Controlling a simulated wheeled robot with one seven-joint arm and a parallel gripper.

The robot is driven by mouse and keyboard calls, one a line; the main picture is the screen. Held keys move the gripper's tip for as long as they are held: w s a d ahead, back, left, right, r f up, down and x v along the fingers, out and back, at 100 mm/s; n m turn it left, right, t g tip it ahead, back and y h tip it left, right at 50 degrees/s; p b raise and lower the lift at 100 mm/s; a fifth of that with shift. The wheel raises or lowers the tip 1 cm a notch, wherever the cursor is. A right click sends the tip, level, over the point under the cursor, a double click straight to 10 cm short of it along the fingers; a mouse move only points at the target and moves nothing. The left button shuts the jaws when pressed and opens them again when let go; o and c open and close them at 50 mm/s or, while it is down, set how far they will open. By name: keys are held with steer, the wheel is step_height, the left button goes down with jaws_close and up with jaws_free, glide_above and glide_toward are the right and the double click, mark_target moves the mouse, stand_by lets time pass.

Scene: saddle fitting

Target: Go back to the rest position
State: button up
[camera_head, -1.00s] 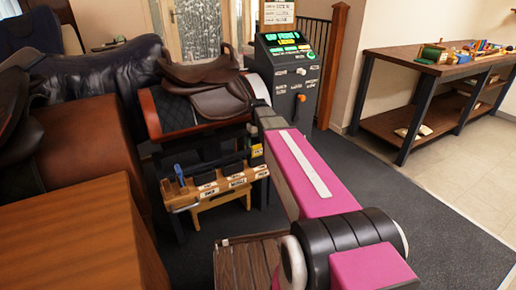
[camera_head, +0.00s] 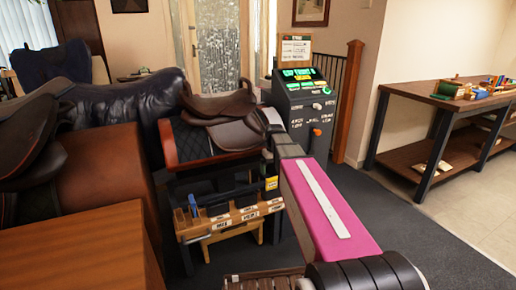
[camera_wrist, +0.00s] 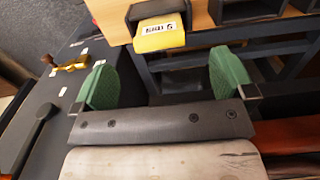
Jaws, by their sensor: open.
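My gripper (camera_wrist: 166,88) shows in the wrist view with its two green finger pads spread wide and nothing between them. Beyond the pads is a wooden rack (camera_wrist: 199,28) with a yellow labelled block (camera_wrist: 159,36) in it. In the head view, my pink arm reaches away toward the saddle stand, and my gripper is hidden behind it. A brown saddle (camera_head: 221,104) sits on a dark quilted pad (camera_head: 193,142) on the stand. The wooden rack (camera_head: 230,218) stands below it, with the yellow block (camera_head: 271,183) at its right end.
A dark console (camera_head: 305,110) with a lit green screen stands beyond my arm. A wooden bench (camera_head: 420,92) with small items is at the right. A wooden cabinet top (camera_head: 80,245) fills the lower left. Dark floor is clear between my arm and the bench.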

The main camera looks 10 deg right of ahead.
steer(key=s+f+m, duration=0.1)
steer(key=s+f, duration=0.5)
steer(key=s, duration=0.4)
steer(key=s+f+m, duration=0.2)
steer(key=s+f, duration=0.5)
steer(key=s, duration=0.3)
steer(key=shift+s, duration=0.1)
